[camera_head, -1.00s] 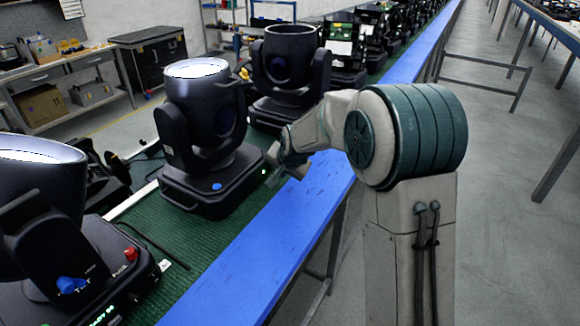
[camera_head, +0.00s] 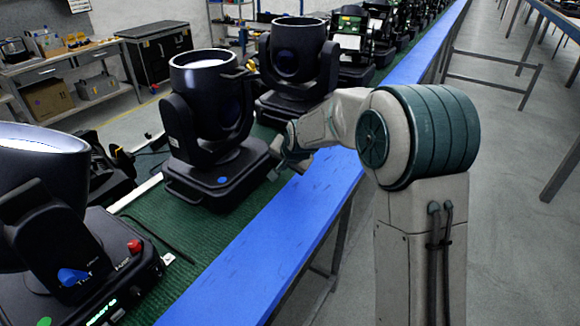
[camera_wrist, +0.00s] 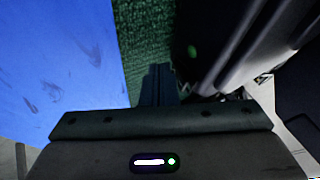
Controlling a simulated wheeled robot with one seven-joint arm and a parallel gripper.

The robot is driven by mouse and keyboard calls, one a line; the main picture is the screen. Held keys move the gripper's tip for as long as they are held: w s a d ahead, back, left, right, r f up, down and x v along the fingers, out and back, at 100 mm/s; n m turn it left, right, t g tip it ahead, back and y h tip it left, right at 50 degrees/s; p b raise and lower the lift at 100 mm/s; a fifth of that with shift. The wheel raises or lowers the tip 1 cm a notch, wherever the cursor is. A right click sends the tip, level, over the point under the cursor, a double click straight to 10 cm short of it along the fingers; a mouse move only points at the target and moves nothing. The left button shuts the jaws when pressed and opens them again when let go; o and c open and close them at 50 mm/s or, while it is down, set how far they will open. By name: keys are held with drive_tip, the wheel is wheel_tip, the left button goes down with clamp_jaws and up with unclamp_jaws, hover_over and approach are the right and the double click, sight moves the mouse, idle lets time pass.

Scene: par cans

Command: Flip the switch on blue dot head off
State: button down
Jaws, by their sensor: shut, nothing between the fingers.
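The blue dot head (camera_head: 205,110) is a black moving-head lamp with a blue dot (camera_head: 222,180) on the front of its base (camera_head: 205,191). In the wrist view my shut, empty fingers (camera_wrist: 158,85) point over the green mat, beside a dark body (camera_wrist: 225,45) with a blurred green spot.
A nearer head (camera_head: 45,220) with a lit lens, blue and red knobs and a lit display stands at left. Another unlit head (camera_head: 297,65) stands behind the blue dot head. The blue bench edge (camera_head: 250,255) is clear. Open floor lies at right.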

drive_tip(key=shift+s+a+r, duration=0.15)
drive_tip(key=shift+a, duration=0.25)
drive_tip(key=shift+d+r+p, duration=0.1)
drive_tip(key=shift+r+p, duration=0.3)
drive_tip(key=shift+r, duration=0.4)
drive_tip(key=shift+s+d, duration=0.1)
drive_tip(key=shift+d, duration=0.2)
drive_tip(key=s+d+b, duration=0.1)
drive_tip(key=s+d+r+b, duration=0.1)
drive_tip(key=d, duration=0.1)
drive_tip(key=shift+s+d+r, duration=0.15)
drive_tip(key=shift+d+r, duration=0.05)
drive_tip(key=v, duration=0.8)
drive_tip(key=shift+s+a+r+b, duration=0.2)
drive_tip(key=shift+r+b, duration=0.25)
